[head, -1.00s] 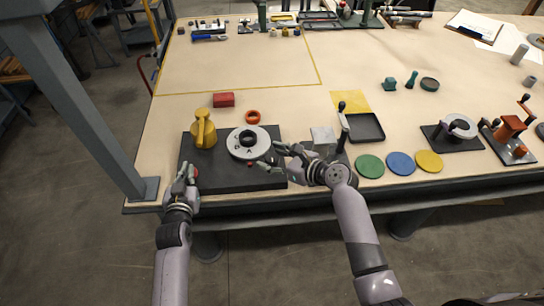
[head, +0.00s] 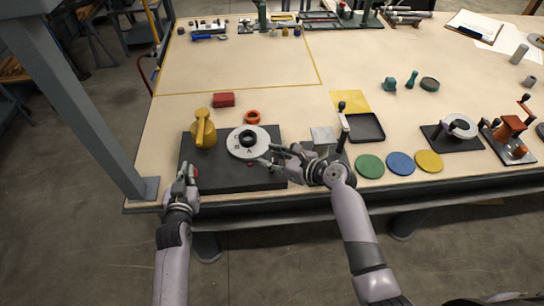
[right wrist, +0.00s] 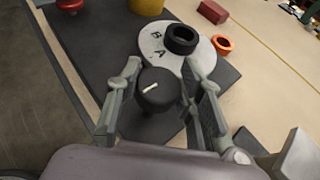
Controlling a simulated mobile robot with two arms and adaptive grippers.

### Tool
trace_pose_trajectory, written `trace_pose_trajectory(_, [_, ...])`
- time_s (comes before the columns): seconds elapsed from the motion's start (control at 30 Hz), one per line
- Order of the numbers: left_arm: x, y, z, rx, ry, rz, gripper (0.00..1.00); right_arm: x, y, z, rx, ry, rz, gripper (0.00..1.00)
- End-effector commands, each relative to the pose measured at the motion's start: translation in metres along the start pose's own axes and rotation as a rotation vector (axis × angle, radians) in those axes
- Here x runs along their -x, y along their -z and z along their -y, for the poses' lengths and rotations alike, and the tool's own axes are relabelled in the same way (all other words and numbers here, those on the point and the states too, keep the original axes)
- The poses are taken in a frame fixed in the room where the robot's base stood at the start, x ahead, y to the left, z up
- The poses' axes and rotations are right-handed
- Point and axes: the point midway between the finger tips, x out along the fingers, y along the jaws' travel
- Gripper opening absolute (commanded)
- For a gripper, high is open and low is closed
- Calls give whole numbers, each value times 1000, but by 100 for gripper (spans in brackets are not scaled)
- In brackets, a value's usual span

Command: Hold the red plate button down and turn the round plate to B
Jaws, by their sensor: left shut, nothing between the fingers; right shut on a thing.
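The round plate (head: 236,143) is a pale disc with a black hub (head: 247,139) on a dark base (head: 225,182). In the right wrist view the plate (right wrist: 203,57) shows letters B and A on its near side. My right gripper (right wrist: 160,92) is shut on a black knob (right wrist: 155,98) with a white line, at the plate's near edge; it also shows in the head view (head: 268,157). A red button (head: 196,172) is at the base's left end. My left gripper (head: 189,175) is shut and empty right beside the button; whether it presses it I cannot tell.
A yellow jug-like part (head: 204,130) stands on the base, left of the plate. A red block (head: 224,99) and an orange ring (head: 253,117) lie behind it. A black tray (head: 365,128) and coloured discs (head: 370,166) lie right.

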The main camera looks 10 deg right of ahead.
Motion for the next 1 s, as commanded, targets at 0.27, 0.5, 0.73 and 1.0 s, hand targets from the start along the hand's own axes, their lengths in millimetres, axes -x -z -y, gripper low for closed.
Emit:
trace_pose_trajectory(0.27, [0,-2,0,0,-1,5,0,0,0,-1,3,-12,-1,7])
trace_pose_trajectory(0.5, [0,-2,0,0,-1,5,0,-1,1,0,36,-91,-4,7])
trace_pose_trajectory(0.73, [0,-2,0,0,-1,5,0,-1,1,0,103,-255,-5,7])
trace_pose_trajectory(1.0, [0,-3,0,0,-1,6,0,-2,1,0,200,-491,-4,7])
